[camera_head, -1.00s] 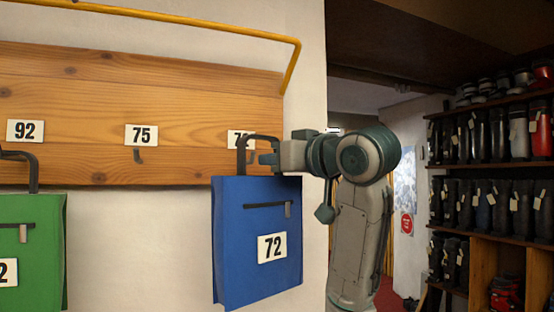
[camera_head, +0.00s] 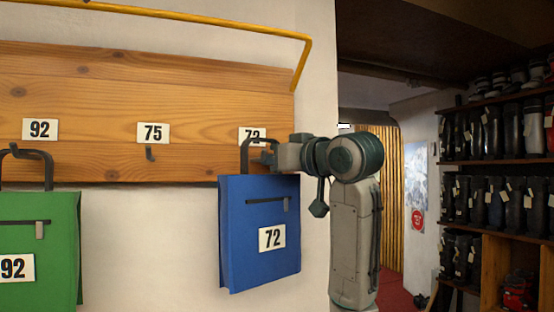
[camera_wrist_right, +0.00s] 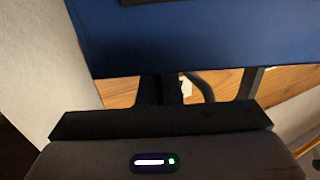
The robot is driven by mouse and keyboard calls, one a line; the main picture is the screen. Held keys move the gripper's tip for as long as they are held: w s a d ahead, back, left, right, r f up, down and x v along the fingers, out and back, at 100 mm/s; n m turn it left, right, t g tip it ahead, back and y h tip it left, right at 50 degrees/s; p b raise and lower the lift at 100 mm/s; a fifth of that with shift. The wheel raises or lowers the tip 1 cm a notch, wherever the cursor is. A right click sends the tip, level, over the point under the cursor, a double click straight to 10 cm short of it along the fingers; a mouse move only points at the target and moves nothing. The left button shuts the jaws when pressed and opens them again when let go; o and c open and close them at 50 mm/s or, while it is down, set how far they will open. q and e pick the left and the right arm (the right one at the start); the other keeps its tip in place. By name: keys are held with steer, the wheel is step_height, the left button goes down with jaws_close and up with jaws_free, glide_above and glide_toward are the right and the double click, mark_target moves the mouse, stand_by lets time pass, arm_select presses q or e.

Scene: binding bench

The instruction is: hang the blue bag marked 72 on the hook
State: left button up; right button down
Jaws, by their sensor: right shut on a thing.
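The blue bag (camera_head: 259,240) marked 72 hangs upright from its dark handle (camera_head: 245,150) in front of the wooden board's right end. My right gripper (camera_head: 266,157) is shut on the handle's right side. The number plate 72 (camera_head: 252,135) is just behind the handle and partly covered by it. I cannot make out the hook below that plate, nor whether the handle touches it. In the right wrist view the blue bag (camera_wrist_right: 200,40) fills the top, with dark handle parts in front of the wood. My left gripper is not in view.
A green bag (camera_head: 35,240) hangs at the left below plate 92 (camera_head: 40,130). An empty hook (camera_head: 150,153) is under plate 75 (camera_head: 153,132). A yellow rail (camera_head: 220,22) runs above the board. Boot shelves (camera_head: 500,165) stand at the far right.

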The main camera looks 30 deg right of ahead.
mark_target(262, 172)
steer(key=shift+w+d+f, duration=0.2)
steer(key=shift+w+f, duration=0.05)
steer(key=shift+w, duration=0.4)
steer(key=shift+w+f+b, duration=0.15)
steer(key=shift+f+b, duration=0.7)
steer(key=shift+f, duration=0.2)
